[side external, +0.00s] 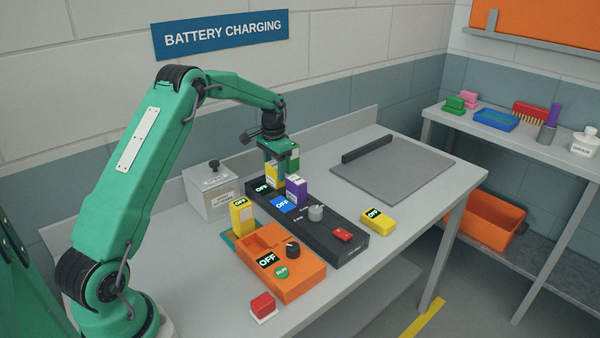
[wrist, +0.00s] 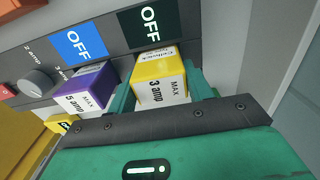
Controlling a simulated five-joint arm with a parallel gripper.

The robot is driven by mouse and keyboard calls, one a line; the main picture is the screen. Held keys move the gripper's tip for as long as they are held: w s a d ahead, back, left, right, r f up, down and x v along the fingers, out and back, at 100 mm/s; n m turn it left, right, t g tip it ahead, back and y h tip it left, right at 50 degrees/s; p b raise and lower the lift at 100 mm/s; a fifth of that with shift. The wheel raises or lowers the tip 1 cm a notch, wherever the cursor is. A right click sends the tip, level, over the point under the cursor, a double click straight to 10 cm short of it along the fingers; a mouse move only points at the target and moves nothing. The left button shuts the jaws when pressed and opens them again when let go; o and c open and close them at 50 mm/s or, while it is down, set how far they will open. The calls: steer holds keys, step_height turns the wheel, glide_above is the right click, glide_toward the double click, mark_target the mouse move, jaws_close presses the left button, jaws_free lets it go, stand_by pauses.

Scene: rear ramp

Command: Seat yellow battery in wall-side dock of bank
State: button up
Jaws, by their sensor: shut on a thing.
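The bank is a long dark charger (side external: 340,243) on the bench with two OFF screens. A yellow battery (side external: 271,173) is at its wall-side end, upright; in the wrist view it reads "3 amp MAX" (wrist: 160,92). My gripper (side external: 281,165) is shut on this battery, with a green finger on either side of it in the wrist view. The battery's lower end is hidden, so I cannot tell how deep it sits in the wall-side dock. A purple "5 amp" battery (side external: 296,189) stands in the bank's neighbouring dock, close beside my gripper; it also shows in the wrist view (wrist: 86,93).
An orange charger (side external: 295,287) with a knob stands in front of the bank. A grey box (side external: 211,190) is at the wall. A grey mat (side external: 395,172) lies clear on the right.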

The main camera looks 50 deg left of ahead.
steer(key=shift+f, duration=0.15)
stand_by(0.4)
steer(key=o, duration=1.3)
